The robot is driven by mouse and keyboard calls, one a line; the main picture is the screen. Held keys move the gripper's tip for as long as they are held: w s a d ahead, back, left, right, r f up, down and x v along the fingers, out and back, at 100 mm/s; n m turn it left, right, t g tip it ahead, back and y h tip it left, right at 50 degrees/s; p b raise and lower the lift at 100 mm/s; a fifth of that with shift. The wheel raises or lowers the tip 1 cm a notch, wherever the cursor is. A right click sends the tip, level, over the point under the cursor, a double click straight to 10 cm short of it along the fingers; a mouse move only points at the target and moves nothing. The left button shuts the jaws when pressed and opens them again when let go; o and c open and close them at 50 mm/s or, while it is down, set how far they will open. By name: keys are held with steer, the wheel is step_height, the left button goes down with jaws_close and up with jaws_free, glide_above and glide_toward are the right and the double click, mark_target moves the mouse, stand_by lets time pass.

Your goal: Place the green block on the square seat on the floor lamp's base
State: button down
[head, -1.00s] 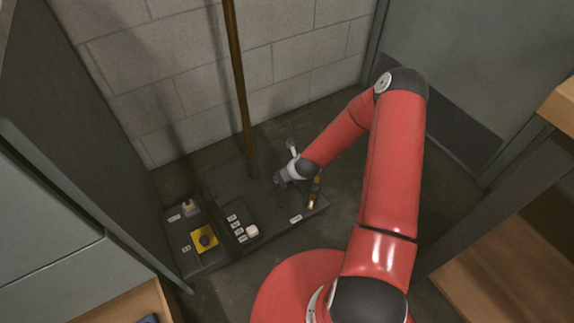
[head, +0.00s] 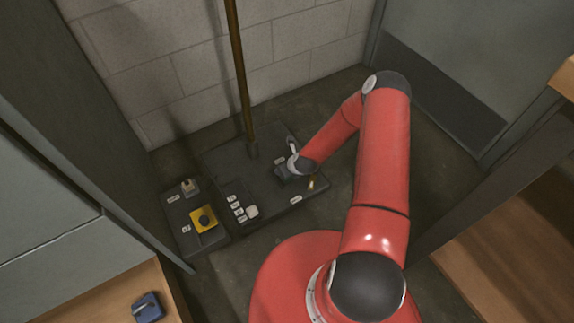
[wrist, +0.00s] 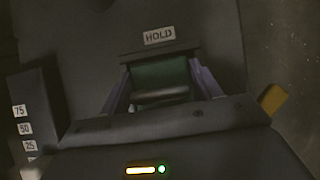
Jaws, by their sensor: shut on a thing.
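The floor lamp's base (head: 225,165) is a dark slab on the floor with a brass-coloured pole (head: 241,80) rising from it. My gripper (head: 284,176) is low over the right part of the base. In the wrist view, my gripper (wrist: 160,85) is shut on the dark green block (wrist: 160,72), with a finger on each side. A dark raised edge (wrist: 160,52) lies just beyond the block, beside a HOLD label (wrist: 159,35). The square seat is not clearly seen under the block and gripper. I cannot tell whether the block touches it.
A scale with labels 75, 50 and 25 (wrist: 24,128) and a pale knob (head: 251,211) are on the base. A small brass piece (head: 311,183) stands right of my gripper. A yellow button box (head: 203,219) sits left. A block wall is behind; a blue object (head: 147,307) lies lower left.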

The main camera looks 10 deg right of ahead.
steer(key=shift+c, duration=1.6)
jaws_free()
steer(key=shift+f, duration=0.1)
steer(key=shift+a, duration=0.1)
